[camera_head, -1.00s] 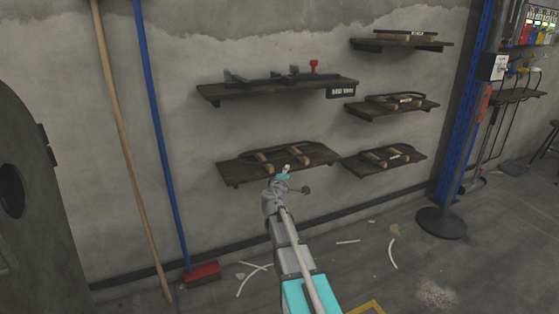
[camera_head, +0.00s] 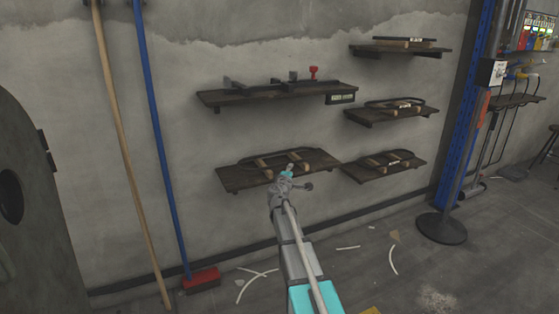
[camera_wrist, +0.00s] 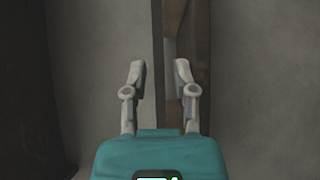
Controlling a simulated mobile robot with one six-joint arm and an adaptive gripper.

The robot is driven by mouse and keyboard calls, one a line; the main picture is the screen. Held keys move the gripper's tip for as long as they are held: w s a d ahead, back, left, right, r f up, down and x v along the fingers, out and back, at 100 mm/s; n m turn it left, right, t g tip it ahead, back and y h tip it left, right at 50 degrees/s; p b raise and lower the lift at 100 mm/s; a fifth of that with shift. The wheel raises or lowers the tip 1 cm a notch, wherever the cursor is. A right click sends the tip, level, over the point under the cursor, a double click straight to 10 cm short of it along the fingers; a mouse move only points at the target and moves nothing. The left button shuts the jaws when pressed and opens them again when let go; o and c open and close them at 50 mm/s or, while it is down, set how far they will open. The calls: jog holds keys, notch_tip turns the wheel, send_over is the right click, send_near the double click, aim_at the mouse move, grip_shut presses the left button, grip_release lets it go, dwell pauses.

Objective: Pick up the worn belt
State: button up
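A dark belt loop (camera_head: 268,160) lies around wooden blocks on the lower left wall shelf (camera_head: 240,181). Similar dark loops lie on the middle right shelf (camera_head: 381,103) and the lower right shelf (camera_head: 368,160). I cannot tell from their look which belt is worn. My gripper (camera_head: 288,172) is in front of the lower left shelf, overlapping its front edge in the head view. In the wrist view my gripper (camera_wrist: 159,72) is open, its two pale fingers apart. Between and beyond them run a grey strip and a dark brown board (camera_wrist: 196,60); contact cannot be made out.
Above is a shelf (camera_head: 240,97) with dark metal parts and a red piece (camera_head: 314,72). A wooden pole (camera_head: 122,150) and a blue-handled broom (camera_head: 163,150) lean at left. A blue post (camera_head: 470,120) and round base (camera_head: 441,228) stand right. White scraps litter the floor.

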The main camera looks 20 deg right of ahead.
aim_at(294, 162)
jog(key=shift+x, duration=1.05)
jog(key=shift+w, duration=0.1)
jog(key=shift+x, duration=2.55)
jog(key=shift+r, duration=0.1)
grip_shut()
